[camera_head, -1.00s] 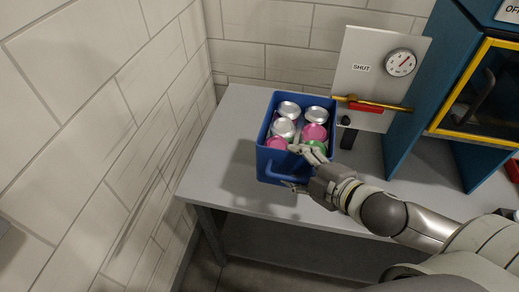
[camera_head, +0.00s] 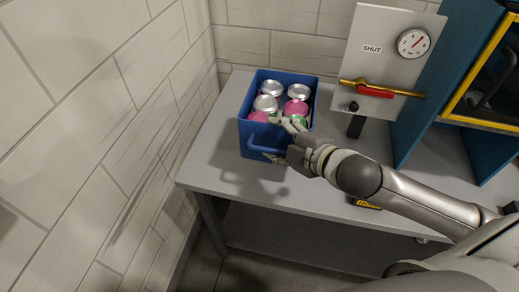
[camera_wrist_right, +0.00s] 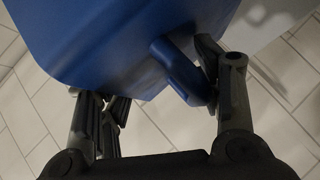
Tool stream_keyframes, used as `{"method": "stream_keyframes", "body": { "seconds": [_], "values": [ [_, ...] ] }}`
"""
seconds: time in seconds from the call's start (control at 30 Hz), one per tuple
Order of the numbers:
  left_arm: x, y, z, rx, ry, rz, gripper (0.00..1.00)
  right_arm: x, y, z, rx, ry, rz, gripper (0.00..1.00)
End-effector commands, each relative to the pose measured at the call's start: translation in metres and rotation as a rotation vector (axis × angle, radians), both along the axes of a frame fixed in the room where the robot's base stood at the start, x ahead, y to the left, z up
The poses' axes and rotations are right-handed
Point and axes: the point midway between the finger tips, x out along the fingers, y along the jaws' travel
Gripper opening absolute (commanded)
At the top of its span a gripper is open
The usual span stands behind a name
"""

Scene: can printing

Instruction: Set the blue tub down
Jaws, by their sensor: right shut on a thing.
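The blue tub (camera_head: 256,139) holds several silver, pink and green cans. In the head view it is over the left part of the grey table (camera_head: 215,178), near the left edge. My right gripper (camera_head: 287,141) is at the tub's near right side, shut on it. In the wrist view the tub (camera_wrist_right: 110,45) fills the top, and its handle (camera_wrist_right: 182,72) lies by the fingers of my right gripper (camera_wrist_right: 165,98). The tub's underside is hidden in the head view, so I cannot tell whether it touches the table. My left gripper is not in view.
A panel marked SHUT (camera_head: 390,58) with a gauge (camera_head: 413,42) and a red-handled lever (camera_head: 374,90) stands to the right of the tub. A blue cabinet with a yellow frame (camera_head: 472,65) is further right. A tiled wall (camera_head: 100,110) bounds the left.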

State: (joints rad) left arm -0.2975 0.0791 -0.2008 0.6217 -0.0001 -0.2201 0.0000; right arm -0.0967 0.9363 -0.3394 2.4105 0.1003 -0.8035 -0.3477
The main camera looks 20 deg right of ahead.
Motion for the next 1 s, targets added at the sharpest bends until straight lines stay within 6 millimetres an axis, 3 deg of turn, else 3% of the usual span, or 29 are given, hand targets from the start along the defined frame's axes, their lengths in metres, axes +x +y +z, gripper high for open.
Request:
{"method": "stream_keyframes", "body": {
  "seconds": [0.1,0.4,0.67,1.0],
  "values": [
    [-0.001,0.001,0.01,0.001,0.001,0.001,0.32,0.022,0.009,-0.007,0.001,-0.006,-0.002,0.1],
    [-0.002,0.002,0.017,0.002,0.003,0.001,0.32,0.052,0.022,-0.049,0.0,-0.006,-0.001,0.1],
    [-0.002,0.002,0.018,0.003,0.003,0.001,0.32,0.061,0.026,-0.062,-0.001,-0.007,0.0,0.1],
    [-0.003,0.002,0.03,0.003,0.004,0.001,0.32,0.062,0.027,-0.094,-0.002,-0.005,0.0,0.1]
  ]
}}
